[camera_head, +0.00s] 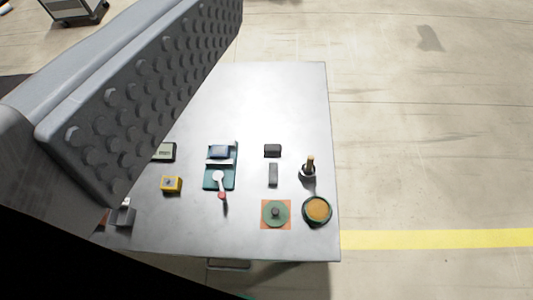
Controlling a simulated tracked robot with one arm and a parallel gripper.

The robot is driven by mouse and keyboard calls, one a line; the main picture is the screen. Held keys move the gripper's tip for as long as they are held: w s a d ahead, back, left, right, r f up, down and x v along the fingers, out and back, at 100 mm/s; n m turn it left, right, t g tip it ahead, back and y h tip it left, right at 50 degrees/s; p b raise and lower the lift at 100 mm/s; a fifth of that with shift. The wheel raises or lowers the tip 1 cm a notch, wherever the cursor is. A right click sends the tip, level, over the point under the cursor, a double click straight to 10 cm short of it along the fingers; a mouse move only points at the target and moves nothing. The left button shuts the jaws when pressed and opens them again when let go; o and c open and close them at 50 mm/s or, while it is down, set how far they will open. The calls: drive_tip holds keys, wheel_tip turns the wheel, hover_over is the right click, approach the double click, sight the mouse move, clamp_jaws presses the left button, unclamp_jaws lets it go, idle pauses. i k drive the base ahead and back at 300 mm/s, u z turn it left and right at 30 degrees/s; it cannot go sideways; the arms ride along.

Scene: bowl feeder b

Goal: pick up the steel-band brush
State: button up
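A small upright item with a tan handle (310,161) and a pale grey band above a dark base stands near the table's right edge. It looks like the steel-band brush, but it is too small to tell whether it stands alone or in a holder. One large grey finger of my gripper (150,95) fills the upper left, with its studded pad bare and facing right. The other finger is out of view. Nothing touches the visible pad, and the finger is well left of the brush in the picture.
On the grey metal table (270,95) are a green-rimmed round dish (317,209), a green disc on an orange square (275,212), dark blocks (272,151), a teal board (220,165) and a yellow box (171,184). The table's far part is clear. A cart (75,10) stands behind.

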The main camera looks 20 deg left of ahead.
sight(308, 169)
drive_tip(key=u, duration=0.05)
drive_tip(key=k, duration=0.65)
drive_tip(key=u, duration=0.4)
drive_tip(key=i, duration=1.05)
drive_tip(key=u, duration=0.4)
